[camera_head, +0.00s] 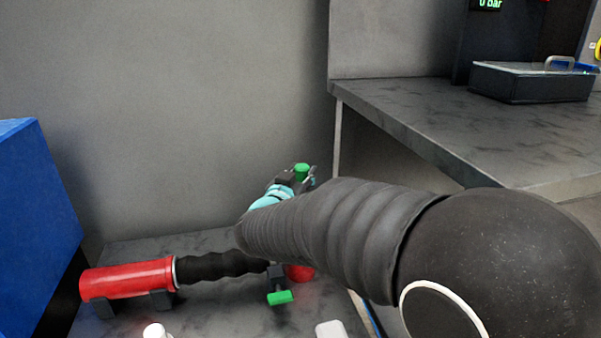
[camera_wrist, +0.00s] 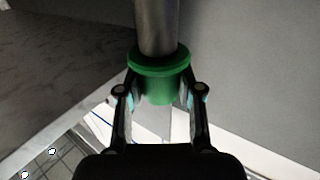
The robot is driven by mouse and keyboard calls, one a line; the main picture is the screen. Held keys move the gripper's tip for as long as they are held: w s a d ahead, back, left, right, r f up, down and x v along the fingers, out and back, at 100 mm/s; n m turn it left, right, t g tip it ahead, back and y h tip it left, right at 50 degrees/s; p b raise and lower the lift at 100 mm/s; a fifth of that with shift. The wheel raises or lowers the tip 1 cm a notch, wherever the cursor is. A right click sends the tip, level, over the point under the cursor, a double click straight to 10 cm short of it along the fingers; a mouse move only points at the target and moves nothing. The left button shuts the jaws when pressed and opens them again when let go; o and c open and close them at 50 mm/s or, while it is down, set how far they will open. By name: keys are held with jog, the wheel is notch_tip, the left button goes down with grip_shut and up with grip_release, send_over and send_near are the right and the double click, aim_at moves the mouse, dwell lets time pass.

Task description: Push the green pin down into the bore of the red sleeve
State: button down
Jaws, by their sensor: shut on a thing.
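My gripper (camera_wrist: 161,98) is shut on the green pin, with one finger on each side of it. The green pin (camera_wrist: 160,82) shows in the wrist view as a green body with a wider rim, and a grey shaft runs from it out of the top of the picture. In the head view the pin's green end (camera_head: 302,170) shows at my gripper (camera_head: 300,180), high above the table. A red round piece (camera_head: 301,272), which looks like the red sleeve, shows low behind my arm. Most of it is hidden, and its bore is not visible. The pin appears well apart from it.
A red cylinder (camera_head: 127,278) with a black ribbed grip (camera_head: 222,266) lies in supports on the grey table (camera_head: 190,243). A green tab (camera_head: 280,297) is near the red piece. A blue block (camera_head: 35,220) stands left. A higher bench (camera_head: 470,130) with a dark case (camera_head: 530,84) is right.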

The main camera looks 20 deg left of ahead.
jog(key=shift+a+f+b, duration=0.15)
jog(key=shift+f+b, duration=1.45)
jog(key=shift+f, duration=0.65)
jog(key=shift+f+b, duration=0.3)
jog(key=shift+f, duration=0.25)
jog(key=shift+p, duration=0.5)
jog(key=shift+f+b, duration=2)
jog(key=shift+f, duration=1)
jog(key=shift+r, duration=0.15)
dwell(0.4)
